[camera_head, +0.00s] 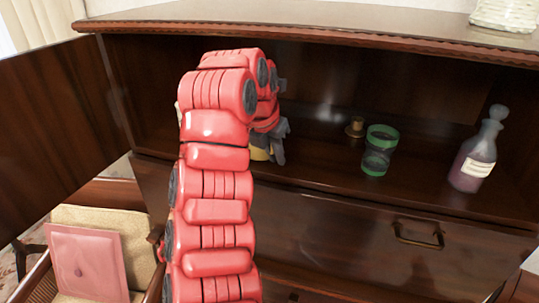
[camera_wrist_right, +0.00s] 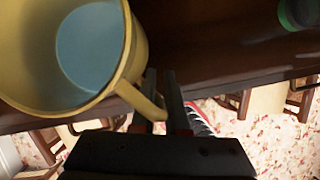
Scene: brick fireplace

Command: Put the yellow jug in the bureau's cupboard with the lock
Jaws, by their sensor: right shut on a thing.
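The yellow jug (camera_wrist_right: 128,62) fills the upper left of the right wrist view, its pale blue inside visible. My right gripper (camera_wrist_right: 160,98) is shut on its handle. In the head view only a small yellow part of the jug (camera_head: 259,154) shows beside the grey right gripper (camera_head: 279,143); my red arm hides the rest. The gripper and jug are at the front of the bureau's open cupboard (camera_head: 318,172). I cannot tell whether the jug rests on the shelf. The cupboard's door (camera_head: 60,125) stands open at the left. My left gripper is out of view.
In the cupboard stand a green-rimmed glass (camera_head: 377,152), a small brass object (camera_head: 355,127) and a stoppered bottle (camera_head: 474,160) at the right. A drawer (camera_head: 370,240) with a brass handle lies below.

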